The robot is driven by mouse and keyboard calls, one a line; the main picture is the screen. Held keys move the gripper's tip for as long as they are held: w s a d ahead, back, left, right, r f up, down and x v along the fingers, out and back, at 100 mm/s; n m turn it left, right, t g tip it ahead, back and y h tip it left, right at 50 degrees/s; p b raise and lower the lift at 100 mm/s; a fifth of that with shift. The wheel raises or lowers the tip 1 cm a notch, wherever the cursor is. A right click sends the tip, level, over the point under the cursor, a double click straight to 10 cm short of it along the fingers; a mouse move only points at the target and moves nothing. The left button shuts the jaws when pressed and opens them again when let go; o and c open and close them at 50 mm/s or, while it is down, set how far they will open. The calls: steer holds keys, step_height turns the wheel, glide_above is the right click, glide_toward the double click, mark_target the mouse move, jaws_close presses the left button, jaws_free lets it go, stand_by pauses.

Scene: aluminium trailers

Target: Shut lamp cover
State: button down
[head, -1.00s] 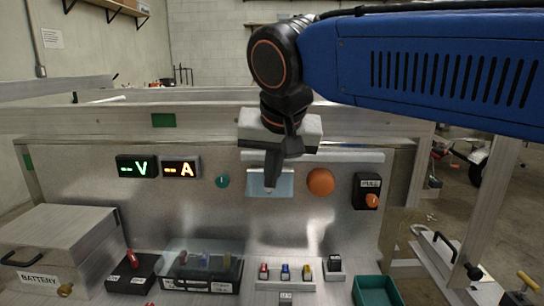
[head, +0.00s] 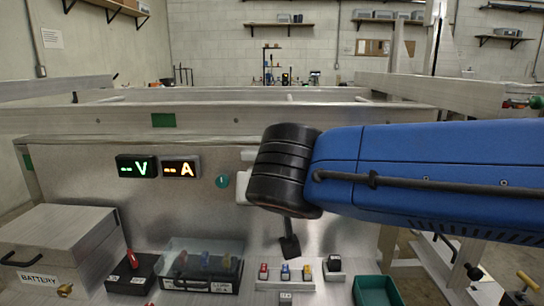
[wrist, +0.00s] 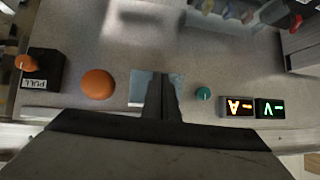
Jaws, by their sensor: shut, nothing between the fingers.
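A pale blue, see-through plate (wrist: 141,92), which looks like the lamp cover, is on the grey panel in the wrist view. It lies beside an orange dome lamp (wrist: 98,84), and the dome is bare. My gripper (wrist: 163,77) is shut and empty, its fingers in front of the plate and hiding part of it. I cannot tell whether they touch. In the head view a dark finger (head: 289,246) points down below my wrist, while my arm hides the dome and most of the plate.
A teal knob (head: 222,181) and the V display (head: 137,166) and A display (head: 181,168) are left of my wrist. A black PULL box (wrist: 47,68) sits beyond the dome. Below are switches, a battery box (head: 62,245) and a teal tray (head: 374,290).

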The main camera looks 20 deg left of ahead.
steer(key=shift+w+a+f, duration=0.1)
steer(key=shift+w+f, duration=0.3)
steer(key=shift+f, duration=0.3)
steer(key=shift+w+a+f, duration=0.1)
steer(key=shift+w+f, duration=0.25)
steer(key=shift+f, duration=0.35)
steer(key=shift+w+a+f, duration=0.1)
steer(key=shift+w+f, duration=0.3)
steer(key=shift+f, duration=0.3)
steer(key=shift+w+r, duration=0.1)
steer(key=shift+r, duration=0.05)
steer(key=v, duration=1.7)
steer(key=a+r+m+g+h, duration=0.1)
steer(key=a+r+h, duration=0.25)
steer(key=r, duration=0.35)
steer(key=a+x, duration=0.1)
steer(key=x, duration=1.2)
steer(key=shift+w+a+f, duration=0.2)
steer(key=shift+f, duration=0.1)
steer(key=shift+f+y, duration=0.1)
steer(key=shift+y, duration=0.25)
